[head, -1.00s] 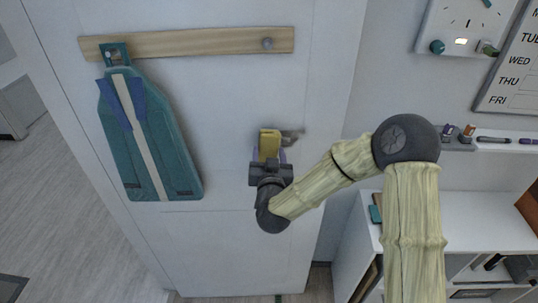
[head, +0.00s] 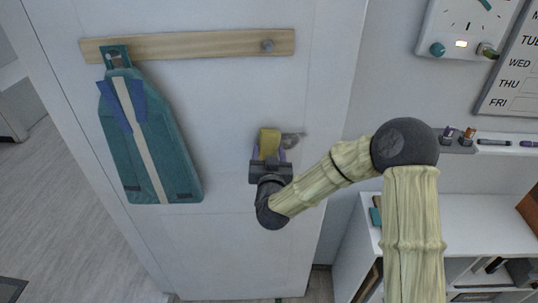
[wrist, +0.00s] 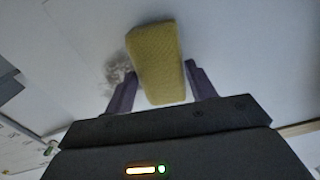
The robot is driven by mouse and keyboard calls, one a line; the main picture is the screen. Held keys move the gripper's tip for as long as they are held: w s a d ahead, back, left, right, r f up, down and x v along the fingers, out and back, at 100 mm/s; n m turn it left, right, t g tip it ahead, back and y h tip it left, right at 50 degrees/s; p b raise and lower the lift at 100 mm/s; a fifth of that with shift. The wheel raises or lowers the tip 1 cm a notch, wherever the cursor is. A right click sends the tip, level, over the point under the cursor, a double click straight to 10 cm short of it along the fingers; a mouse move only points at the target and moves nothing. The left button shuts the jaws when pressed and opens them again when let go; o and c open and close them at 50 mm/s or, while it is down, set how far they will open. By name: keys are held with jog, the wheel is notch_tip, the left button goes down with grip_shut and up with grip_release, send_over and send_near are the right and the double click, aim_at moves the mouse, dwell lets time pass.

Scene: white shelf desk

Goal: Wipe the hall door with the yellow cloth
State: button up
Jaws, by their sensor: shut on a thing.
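The white hall door (head: 235,110) fills the middle of the head view. My gripper (head: 268,155) is in front of it, at the right half of the door below the wooden rail. It is shut on the yellow cloth (head: 269,138), a folded block between its two purple fingers. The cloth (wrist: 157,60) also shows in the wrist view, with its far end at or very near the door; I cannot tell whether it touches. A grey smudge (head: 293,141) is on the door just right of the cloth. It shows left of the cloth in the wrist view (wrist: 118,75).
A wooden rail (head: 190,44) with a peg crosses the door above. A teal ironing-board-shaped thing (head: 160,150) hangs from it on the left. A white shelf unit (head: 345,245) and a wall ledge with markers (head: 493,142) stand to the right.

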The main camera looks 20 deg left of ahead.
jog(key=shift+w+a, duration=0.1)
jog(key=shift+w, duration=0.1)
jog(key=d, duration=0.2)
jog(key=w+d+b, duration=0.1)
jog(key=d, duration=0.1)
dwell(0.6)
jog(key=shift+w, duration=0.1)
jog(key=shift+w+d+b, duration=0.2)
jog(key=shift+w+d, duration=0.05)
jog(key=shift+d, duration=0.35)
jog(key=shift+w+d+b, duration=0.15)
jog(key=shift+w+d, duration=0.1)
jog(key=shift+d, duration=0.35)
jog(key=shift+w+d+b, duration=0.2)
jog(key=shift+w+d, duration=0.05)
jog(key=shift+d, duration=0.35)
jog(key=shift+w+d+b, duration=0.2)
jog(key=shift+d, duration=0.45)
jog(key=shift+w+d+b, duration=0.2)
jog(key=shift+w+d, duration=0.05)
jog(key=shift+d, duration=0.4)
jog(key=shift+w+d+b, duration=0.2)
jog(key=shift+d, duration=0.45)
